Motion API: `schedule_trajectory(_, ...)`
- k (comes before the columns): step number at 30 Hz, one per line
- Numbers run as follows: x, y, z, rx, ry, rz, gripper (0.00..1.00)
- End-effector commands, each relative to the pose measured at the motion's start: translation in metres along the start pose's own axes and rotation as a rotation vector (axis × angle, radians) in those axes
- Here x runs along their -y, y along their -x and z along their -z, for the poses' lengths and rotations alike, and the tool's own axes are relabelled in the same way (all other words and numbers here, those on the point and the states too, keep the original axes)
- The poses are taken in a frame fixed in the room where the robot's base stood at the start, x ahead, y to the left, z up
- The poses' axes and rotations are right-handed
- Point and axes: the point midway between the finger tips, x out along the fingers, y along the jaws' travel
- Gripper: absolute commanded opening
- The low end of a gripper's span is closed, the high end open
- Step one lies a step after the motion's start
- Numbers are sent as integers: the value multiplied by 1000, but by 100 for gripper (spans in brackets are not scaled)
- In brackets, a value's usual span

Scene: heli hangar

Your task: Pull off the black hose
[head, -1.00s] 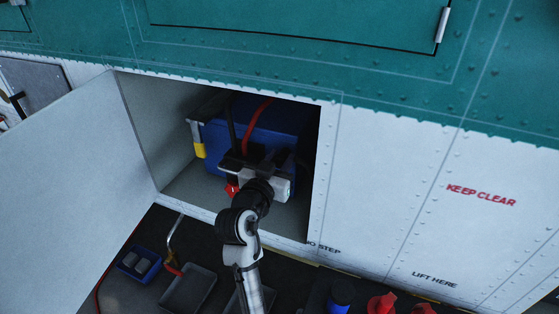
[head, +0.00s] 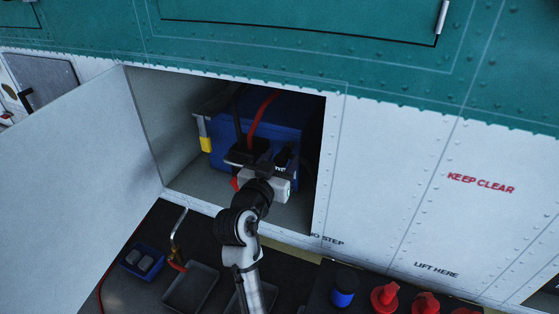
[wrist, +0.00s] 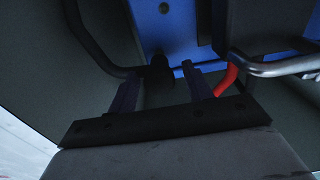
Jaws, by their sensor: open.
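A blue box (head: 225,150) sits inside the open white compartment, with a black hose (head: 238,112) and a red hose (head: 258,118) rising at its front. In the wrist view the black hose (wrist: 88,38) curves down at left to a dark fitting (wrist: 157,64) against the blue face. My gripper (head: 248,155) is inside the compartment, in front of the box. In the wrist view my open gripper (wrist: 159,78) has one finger on each side of the dark fitting; I cannot tell whether either touches it. Its body hides the box's lower front in the head view.
The compartment's door (head: 80,170) stands open at left. A yellow tag (head: 206,144) hangs at the box's left. A grey pipe (wrist: 275,67) and the red hose (wrist: 229,76) lie close right of my fingers. Trays (head: 190,288) and red caps (head: 384,297) lie below.

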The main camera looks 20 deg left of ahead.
Motion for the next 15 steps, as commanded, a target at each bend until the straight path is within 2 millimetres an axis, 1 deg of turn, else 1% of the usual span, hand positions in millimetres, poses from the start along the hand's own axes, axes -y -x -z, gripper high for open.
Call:
schedule_trajectory(5, 0, 4, 0, -2, 0, 0, 50)
schedule_trajectory(8, 0, 14, -2, -2, 0, 0, 50)
schedule_trajectory(11, 0, 34, -3, -2, -1, 3, 50)
schedule_trajectory(15, 1, 68, -4, -2, -1, 5, 50)
